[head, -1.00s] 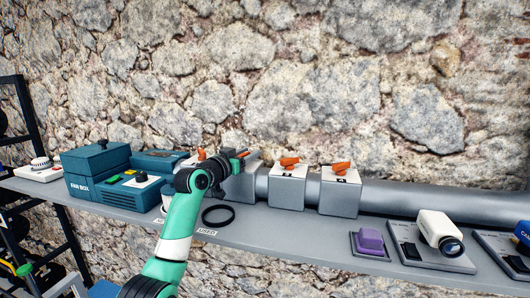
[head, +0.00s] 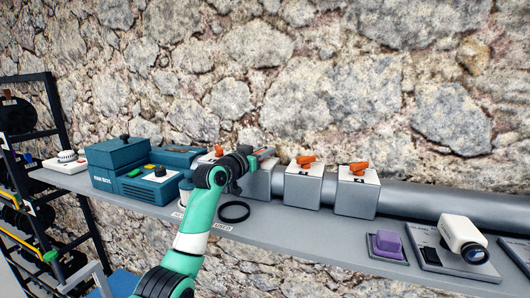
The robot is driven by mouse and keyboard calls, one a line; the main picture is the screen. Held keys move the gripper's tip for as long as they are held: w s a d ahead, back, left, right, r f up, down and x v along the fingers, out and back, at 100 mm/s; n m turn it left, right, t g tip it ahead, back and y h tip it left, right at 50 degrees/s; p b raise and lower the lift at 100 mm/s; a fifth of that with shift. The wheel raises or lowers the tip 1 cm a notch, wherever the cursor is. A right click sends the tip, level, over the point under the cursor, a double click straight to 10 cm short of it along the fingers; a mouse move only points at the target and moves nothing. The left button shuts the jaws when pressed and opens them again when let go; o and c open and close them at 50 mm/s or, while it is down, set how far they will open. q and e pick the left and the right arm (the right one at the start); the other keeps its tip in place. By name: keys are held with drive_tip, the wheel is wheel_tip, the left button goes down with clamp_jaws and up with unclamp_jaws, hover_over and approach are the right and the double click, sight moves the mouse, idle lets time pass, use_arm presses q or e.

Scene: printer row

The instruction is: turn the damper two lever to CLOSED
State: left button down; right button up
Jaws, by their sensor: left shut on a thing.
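A row of grey damper boxes with white tops and orange levers stands along a grey pipe on the shelf. The second box from the left (head: 259,183) is partly behind my left gripper (head: 265,153). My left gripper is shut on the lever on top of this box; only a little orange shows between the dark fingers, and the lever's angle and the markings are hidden. The first box's orange lever (head: 219,151) shows just behind my left arm. My right gripper is not in view.
Right of it stand two more damper boxes, with orange levers (head: 306,160) and (head: 359,168). The blue fan box (head: 120,165) is at the left. A black ring (head: 234,212) lies in front; a purple block (head: 388,241) and a white camera (head: 462,236) are at the right.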

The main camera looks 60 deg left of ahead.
use_arm(q)
drive_tip(key=n+g+y, duration=0.1)
drive_tip(key=y, duration=0.1)
drive_tip(key=n+g+y, duration=0.4)
drive_tip(key=shift+s+a+f, duration=0.1)
drive_tip(key=shift+s+a, duration=0.2)
drive_tip(key=shift+a, duration=0.1)
drive_tip(key=shift+s+a+n+g+y, duration=0.15)
drive_tip(key=shift+s+n+g+y, duration=0.1)
drive_tip(key=shift+n+g+y, duration=0.75)
drive_tip(key=shift+s+a+n+g+y, duration=0.15)
drive_tip(key=shift+s+n+g+y, duration=0.2)
drive_tip(key=shift+n+g, duration=0.75)
drive_tip(key=shift+f+g, duration=0.1)
drive_tip(key=shift+g, duration=0.4)
drive_tip(key=c, duration=0.8)
unclamp_jaws()
drive_tip(key=shift+a, duration=0.1)
